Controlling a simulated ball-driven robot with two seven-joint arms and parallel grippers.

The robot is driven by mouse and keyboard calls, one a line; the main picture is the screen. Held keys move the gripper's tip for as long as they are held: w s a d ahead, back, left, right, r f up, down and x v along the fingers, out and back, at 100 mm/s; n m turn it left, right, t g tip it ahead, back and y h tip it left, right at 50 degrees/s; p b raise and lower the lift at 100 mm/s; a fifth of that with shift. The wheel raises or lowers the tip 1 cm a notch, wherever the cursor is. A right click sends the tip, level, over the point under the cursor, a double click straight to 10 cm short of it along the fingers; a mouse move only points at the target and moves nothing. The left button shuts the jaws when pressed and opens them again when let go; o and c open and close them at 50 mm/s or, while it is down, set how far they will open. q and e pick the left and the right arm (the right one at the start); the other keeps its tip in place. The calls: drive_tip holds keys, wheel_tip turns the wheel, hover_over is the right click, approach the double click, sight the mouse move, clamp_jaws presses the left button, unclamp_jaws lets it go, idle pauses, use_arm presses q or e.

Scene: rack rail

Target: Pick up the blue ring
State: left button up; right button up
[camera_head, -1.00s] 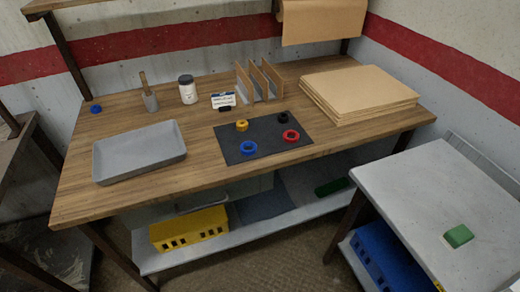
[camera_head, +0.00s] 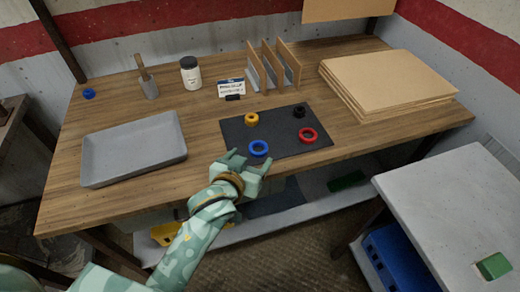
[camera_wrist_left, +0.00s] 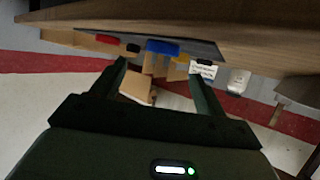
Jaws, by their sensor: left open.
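The blue ring (camera_head: 259,154) lies flat near the front edge of a dark mat (camera_head: 240,134) on the wooden workbench. My left gripper (camera_head: 248,160) is open and empty at the bench's front edge, close in front of the blue ring. In the left wrist view, the blue ring (camera_wrist_left: 162,47) shows beyond and between the open fingers (camera_wrist_left: 158,70), apart from them. A red ring (camera_head: 308,135), a yellow ring (camera_head: 251,119) and a black ring (camera_head: 299,111) also lie on the mat. My right gripper is not in view.
A grey tray (camera_head: 135,150) lies left of the mat. A white jar (camera_head: 190,75), a label card (camera_head: 231,88) and upright dividers (camera_head: 282,65) stand behind it. Stacked boards (camera_head: 390,82) lie at the right. A grey side table (camera_head: 450,200) stands front right.

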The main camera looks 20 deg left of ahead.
sight(258, 148)
use_arm(q)
drive_tip(key=b+x, duration=0.1)
drive_tip(key=x, duration=0.2)
drive_tip(key=b+x, duration=0.1)
drive_tip(key=x, duration=0.2)
drive_tip(key=shift+w+a+f+b, duration=0.15)
drive_tip(key=shift+w+f+b, duration=0.05)
drive_tip(key=shift+f+b, duration=0.1)
drive_tip(key=shift+s+r, duration=0.1)
drive_tip(key=shift+r, duration=0.05)
drive_tip(key=c, duration=1.1)
